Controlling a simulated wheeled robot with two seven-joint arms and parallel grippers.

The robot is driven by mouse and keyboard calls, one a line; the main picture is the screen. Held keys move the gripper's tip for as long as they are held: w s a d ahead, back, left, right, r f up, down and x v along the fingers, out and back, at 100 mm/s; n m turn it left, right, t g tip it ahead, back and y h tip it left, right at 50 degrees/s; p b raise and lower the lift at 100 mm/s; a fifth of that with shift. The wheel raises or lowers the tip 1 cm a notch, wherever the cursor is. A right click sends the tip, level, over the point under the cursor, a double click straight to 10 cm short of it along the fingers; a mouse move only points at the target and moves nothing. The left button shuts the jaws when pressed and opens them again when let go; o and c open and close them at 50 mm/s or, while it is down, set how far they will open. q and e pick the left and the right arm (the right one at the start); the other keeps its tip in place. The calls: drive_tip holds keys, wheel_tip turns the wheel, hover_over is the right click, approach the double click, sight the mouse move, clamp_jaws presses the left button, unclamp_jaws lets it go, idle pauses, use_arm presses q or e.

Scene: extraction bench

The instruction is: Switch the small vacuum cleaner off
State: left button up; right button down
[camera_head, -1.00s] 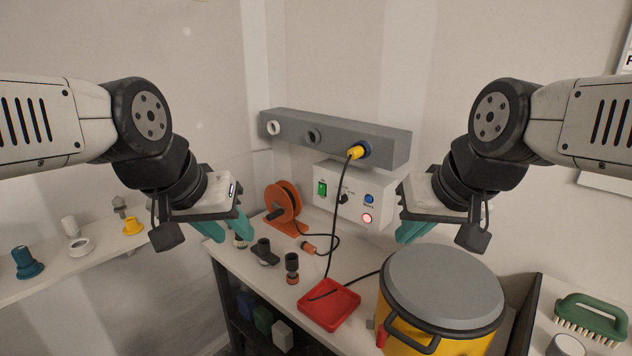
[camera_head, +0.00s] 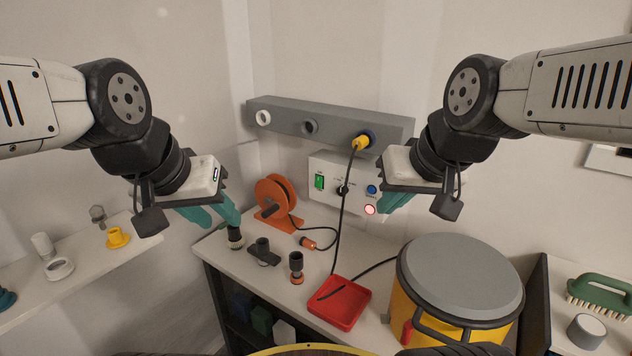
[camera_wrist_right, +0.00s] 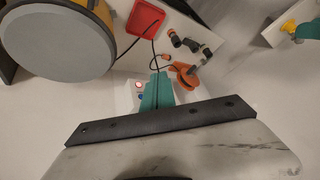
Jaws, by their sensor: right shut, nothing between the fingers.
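The small vacuum cleaner (camera_head: 462,275) is a yellow drum with a grey lid at the right of the bench; its lid also shows in the wrist view (camera_wrist_right: 55,35). A white control box (camera_head: 328,202) on the bench carries a green rocker switch (camera_head: 320,182), a black knob (camera_head: 342,190), a blue button (camera_head: 372,189) and a lit red button (camera_head: 369,209). My right gripper (camera_head: 384,209) is shut and empty, just right of the lit button; whether it touches the box is unclear. My left gripper (camera_head: 222,223) is open and empty, left of the orange reel.
A grey rail (camera_head: 285,118) with a yellow plug (camera_head: 361,142) runs above the box; its cord hangs to the red tray (camera_head: 340,302). An orange cable reel (camera_head: 279,204) and dark fittings (camera_head: 296,265) stand on the bench. A green brush (camera_head: 600,294) lies at right.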

sight(319, 182)
drive_tip(key=w+a+f+n+t, duration=0.1)
drive_tip(key=w+a+t, duration=0.15)
drive_tip(key=w, duration=0.85)
drive_tip(key=w+a+f+t, duration=0.1)
drive_tip(key=w+a+t, duration=0.15)
drive_tip(key=w, duration=0.75)
drive_tip(key=w+a+f+n+t, duration=0.1)
drive_tip(key=w+a+f, duration=0.15)
drive_tip(key=w, duration=0.85)
drive_tip(key=w+a+f+t, duration=0.4)
drive_tip(key=w+a+f, duration=0.2)
drive_tip(key=w+f, duration=0.3)
drive_tip(key=s+a+f+n+t, duration=0.1)
drive_tip(key=a+f+n+t, duration=0.1)
drive_tip(key=f, duration=0.6)
drive_tip(key=shift+a+f+n+t, duration=0.2)
drive_tip(key=shift+a+n+t, duration=0.1)
drive_tip(key=shift+a+t, duration=0.35)
drive_tip(key=shift+s+d, duration=0.1)
drive_tip(key=shift+d, duration=0.05)
drive_tip(key=w+d+f, duration=0.1)
drive_tip(key=w+d, duration=0.4)
drive_tip(key=w, duration=0.2)
drive_tip(key=shift+f, duration=0.2)
drive_tip(key=shift+w+d, duration=0.1)
